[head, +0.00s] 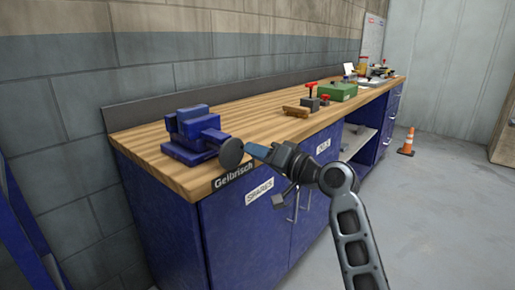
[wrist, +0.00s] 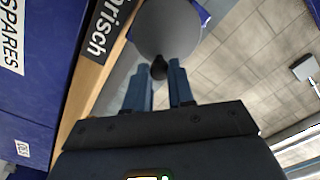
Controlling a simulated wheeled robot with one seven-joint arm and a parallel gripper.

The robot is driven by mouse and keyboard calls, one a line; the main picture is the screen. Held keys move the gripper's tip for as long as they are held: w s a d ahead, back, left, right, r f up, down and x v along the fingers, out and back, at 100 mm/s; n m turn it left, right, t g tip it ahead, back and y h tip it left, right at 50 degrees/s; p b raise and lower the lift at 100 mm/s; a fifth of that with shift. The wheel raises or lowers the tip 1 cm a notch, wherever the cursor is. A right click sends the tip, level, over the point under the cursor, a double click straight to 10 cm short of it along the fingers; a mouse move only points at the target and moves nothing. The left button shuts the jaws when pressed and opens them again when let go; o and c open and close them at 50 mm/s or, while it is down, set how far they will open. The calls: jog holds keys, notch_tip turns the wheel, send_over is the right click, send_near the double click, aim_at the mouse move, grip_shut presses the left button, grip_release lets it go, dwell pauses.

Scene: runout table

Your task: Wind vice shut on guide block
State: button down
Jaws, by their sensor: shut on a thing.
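The blue vice (head: 195,130) stands at the near left end of the wooden bench. Its round grey handwheel (head: 231,154) faces my arm and hangs out by the bench's front edge. The wheel fills the top middle of the wrist view (wrist: 168,28). My gripper (head: 248,150) is at the wheel's face. In the wrist view, its blue fingers (wrist: 160,75) are shut on the small dark knob (wrist: 159,70) of the wheel. I cannot make out a separate guide block between the jaws or the size of any jaw gap.
The wooden bench top (head: 255,125) has free room right of the vice. Further along lie a brown block (head: 296,111), red-topped dark items (head: 311,102) and a green box (head: 340,91). Blue cabinets (head: 240,225) stand below. An orange cone (head: 407,143) is on the floor.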

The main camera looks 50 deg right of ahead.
jog(key=m+p, duration=0.1)
jog(key=f+m+p, duration=0.1)
jog(key=m+p, duration=0.1)
dwell(0.4)
jog(key=shift+m, duration=0.4)
jog(key=shift+f+m+p, duration=0.25)
jog(key=shift+m+p, duration=0.45)
jog(key=shift+m, duration=0.05)
jog(key=shift+f+m+p, duration=0.2)
jog(key=shift+m+p, duration=0.5)
jog(key=shift+m, duration=0.05)
